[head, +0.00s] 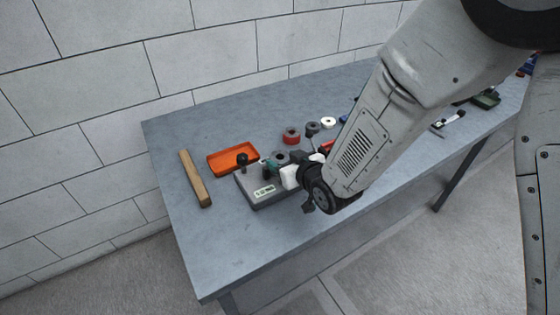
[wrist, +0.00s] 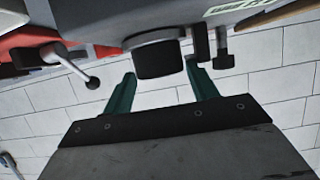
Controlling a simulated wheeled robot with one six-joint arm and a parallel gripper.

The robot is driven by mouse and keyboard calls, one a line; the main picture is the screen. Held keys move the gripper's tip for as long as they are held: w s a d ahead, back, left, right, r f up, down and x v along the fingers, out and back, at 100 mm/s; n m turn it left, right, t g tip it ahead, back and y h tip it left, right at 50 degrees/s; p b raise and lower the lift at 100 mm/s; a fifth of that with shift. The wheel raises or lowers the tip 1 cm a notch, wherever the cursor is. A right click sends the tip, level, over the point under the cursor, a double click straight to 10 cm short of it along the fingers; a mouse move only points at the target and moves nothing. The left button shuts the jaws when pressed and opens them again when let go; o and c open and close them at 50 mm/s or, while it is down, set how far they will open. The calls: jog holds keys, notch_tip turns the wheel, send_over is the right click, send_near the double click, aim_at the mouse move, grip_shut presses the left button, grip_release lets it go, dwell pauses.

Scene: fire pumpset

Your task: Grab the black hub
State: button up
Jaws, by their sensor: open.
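A black cylindrical hub (wrist: 157,59) shows in the wrist view, which looks upside down. It appears to sit on a ring on the grey box. My gripper (wrist: 161,70) is open, with one teal finger on each side of the hub; contact is not clear. In the head view, my gripper (head: 269,167) is low over the grey box (head: 262,192) on the table. There I cannot clearly tell the hub from the dark parts around the fingers.
A black knob (wrist: 222,58) stands beside one finger in the wrist view. An orange tray (head: 233,159) and wooden block (head: 195,178) lie left on the table (head: 235,250). A red round part (head: 291,136) and a dark one (head: 312,128) lie behind. The front left tabletop is clear.

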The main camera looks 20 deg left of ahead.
jog(key=shift+w+a+f, duration=0.1)
jog(key=shift+w+a, duration=0.05)
jog(key=shift+a, duration=0.05)
jog(key=c, duration=1.2)
jog(key=shift+o, duration=0.2)
